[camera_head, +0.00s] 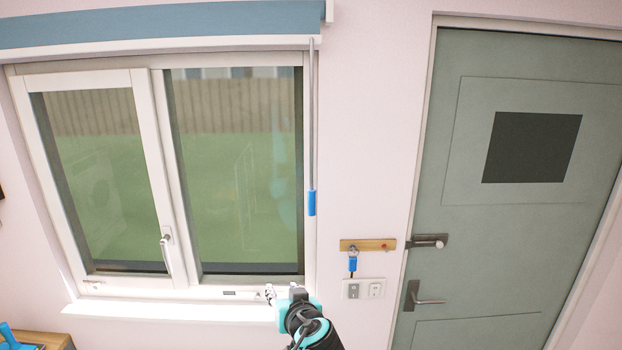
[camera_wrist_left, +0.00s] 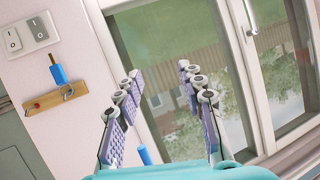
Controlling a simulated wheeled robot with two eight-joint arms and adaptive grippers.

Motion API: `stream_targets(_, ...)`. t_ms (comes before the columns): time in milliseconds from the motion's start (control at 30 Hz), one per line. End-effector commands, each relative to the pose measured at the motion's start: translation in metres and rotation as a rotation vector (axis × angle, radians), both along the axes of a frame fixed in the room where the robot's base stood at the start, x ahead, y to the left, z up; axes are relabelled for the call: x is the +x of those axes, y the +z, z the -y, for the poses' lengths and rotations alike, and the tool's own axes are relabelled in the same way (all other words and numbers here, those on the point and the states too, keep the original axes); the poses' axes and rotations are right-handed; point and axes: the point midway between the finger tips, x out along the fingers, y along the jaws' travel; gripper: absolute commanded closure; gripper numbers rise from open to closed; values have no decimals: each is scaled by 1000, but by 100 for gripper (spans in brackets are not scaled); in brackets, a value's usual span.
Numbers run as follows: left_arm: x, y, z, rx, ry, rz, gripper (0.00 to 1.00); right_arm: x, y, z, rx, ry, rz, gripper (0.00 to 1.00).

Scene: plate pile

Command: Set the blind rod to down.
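The blind rod (camera_head: 312,120) is a thin grey rod hanging at the right side of the window, with a blue handle (camera_head: 311,203) at its lower end. The rolled blue blind (camera_head: 160,22) is at the top of the window. My left gripper (camera_head: 281,292) is below the handle, near the sill. In the left wrist view my left gripper (camera_wrist_left: 158,77) has its two fingers spread with nothing held between them. A blue end (camera_wrist_left: 145,155), which looks like the rod handle, shows low between the fingers, nearer the left one. My right gripper is not in view.
A wooden key rack (camera_head: 368,245) with a blue-tagged key and a switch plate (camera_head: 363,289) are on the wall to the right. A green door (camera_head: 480,250) with handles stands farther right. The window handle (camera_head: 166,250) projects from the frame. The wall beside the rod is clear.

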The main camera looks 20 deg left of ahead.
Motion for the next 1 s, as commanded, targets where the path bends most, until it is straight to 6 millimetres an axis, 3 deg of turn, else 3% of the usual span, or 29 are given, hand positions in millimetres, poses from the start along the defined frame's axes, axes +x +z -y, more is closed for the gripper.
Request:
stream_targets(33,16,47,8,14,2,53,61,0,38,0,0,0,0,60)
stream_targets(100,34,84,18,30,4,131,61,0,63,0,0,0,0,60)
stream_targets(200,55,128,34,46,-2,231,61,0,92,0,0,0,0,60)
stream_targets(333,74,167,52,57,-18,329,61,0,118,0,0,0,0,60)
stream_targets(433,82,182,60,60,-28,374,61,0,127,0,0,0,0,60)
stream_targets(567,90,188,63,60,-32,399,61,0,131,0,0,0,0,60)
stream_targets(1000,144,187,29,61,-31,399,61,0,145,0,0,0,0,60)
